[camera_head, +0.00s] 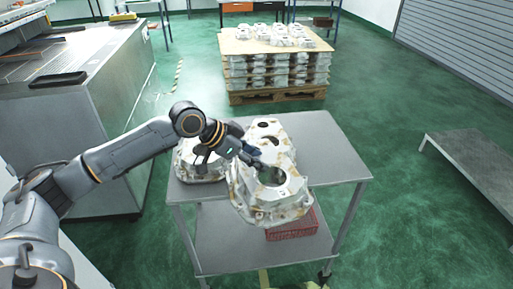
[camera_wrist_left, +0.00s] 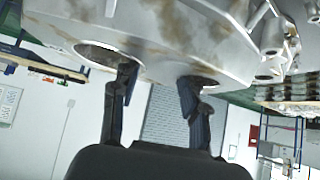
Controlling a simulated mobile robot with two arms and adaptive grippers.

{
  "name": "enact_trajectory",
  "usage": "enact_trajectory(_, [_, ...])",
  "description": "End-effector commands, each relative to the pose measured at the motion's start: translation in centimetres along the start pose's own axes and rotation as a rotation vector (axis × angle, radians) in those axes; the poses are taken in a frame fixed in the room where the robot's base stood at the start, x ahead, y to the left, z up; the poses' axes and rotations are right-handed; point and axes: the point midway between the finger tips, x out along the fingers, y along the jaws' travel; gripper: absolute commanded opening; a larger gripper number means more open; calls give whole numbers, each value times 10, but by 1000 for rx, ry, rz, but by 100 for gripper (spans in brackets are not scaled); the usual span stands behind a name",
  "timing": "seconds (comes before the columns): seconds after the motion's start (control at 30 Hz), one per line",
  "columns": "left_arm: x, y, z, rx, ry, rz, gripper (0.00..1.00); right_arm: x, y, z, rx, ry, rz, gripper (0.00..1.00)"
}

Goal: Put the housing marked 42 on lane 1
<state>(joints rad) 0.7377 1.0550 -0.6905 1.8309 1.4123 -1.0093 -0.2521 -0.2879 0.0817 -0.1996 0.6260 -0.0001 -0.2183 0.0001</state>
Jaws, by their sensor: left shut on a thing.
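A second housing (camera_head: 198,165) sits on the cart to the left, partly hidden by my arm. I cannot read a number on either housing. My right gripper is out of view.
A red basket (camera_head: 292,228) is on the cart's lower shelf. A pallet (camera_head: 275,96) with stacked castings stands behind. A large metal machine or bench (camera_head: 120,75) is at left, and a low grey platform (camera_head: 475,155) at right.

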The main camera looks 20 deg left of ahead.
Motion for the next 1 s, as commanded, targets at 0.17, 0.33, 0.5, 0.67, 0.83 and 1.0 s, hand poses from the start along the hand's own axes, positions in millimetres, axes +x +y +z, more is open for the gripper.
enact_trajectory(0.17, [3, 22, 14, -68, 8, -76, 0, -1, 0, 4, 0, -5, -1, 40])
enact_trajectory(0.33, [10, 47, 33, -159, 12, -162, 0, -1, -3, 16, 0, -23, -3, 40])
enact_trajectory(0.5, [17, 73, 53, -258, 13, -253, 0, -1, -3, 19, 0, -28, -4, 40])
enact_trajectory(0.67, [24, 99, 74, -358, 9, -346, 0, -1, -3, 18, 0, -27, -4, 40])
enact_trajectory(0.83, [30, 121, 94, -457, 12, -442, 0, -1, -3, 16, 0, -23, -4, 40])
enact_trajectory(1.0, [34, 136, 108, -526, 14, -515, 0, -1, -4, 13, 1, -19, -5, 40])
